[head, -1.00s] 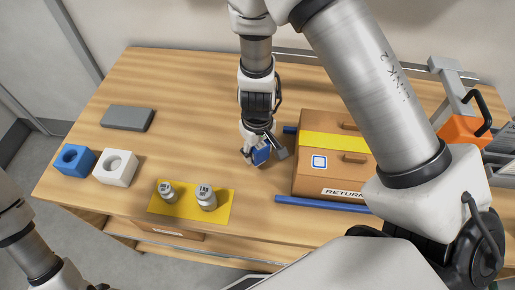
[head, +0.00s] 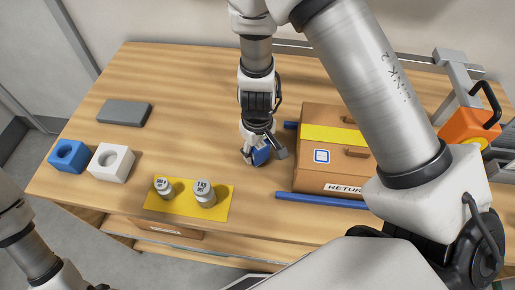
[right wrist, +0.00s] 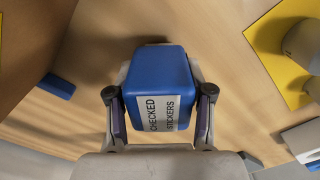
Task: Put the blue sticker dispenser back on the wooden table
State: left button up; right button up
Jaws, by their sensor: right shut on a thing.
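The blue sticker dispenser (head: 261,155) is between the fingers of my right gripper (head: 264,153), over the middle of the wooden table (head: 200,85). In the right wrist view the dispenser (right wrist: 158,80) is a rounded blue block with a white label reading "CHECKED STICKERS". The fingers of the right gripper (right wrist: 158,115) close on its two sides. The dispenser is low near the tabletop; I cannot tell whether it touches. My left arm shows at the lower left, but its gripper is out of view.
A brown box (head: 325,120) with yellow tape stands just right of the gripper, with a blue rail (head: 315,200) in front. A yellow mat (head: 190,213) with two weights, white block (head: 112,163), blue block (head: 70,157) and grey slab (head: 124,114) lie left. An orange device (head: 467,127) stands right.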

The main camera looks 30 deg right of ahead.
jog(key=o, duration=1.1)
notch_tip(320, 180, up, 12)
jog(key=shift+s+r, duration=0.1)
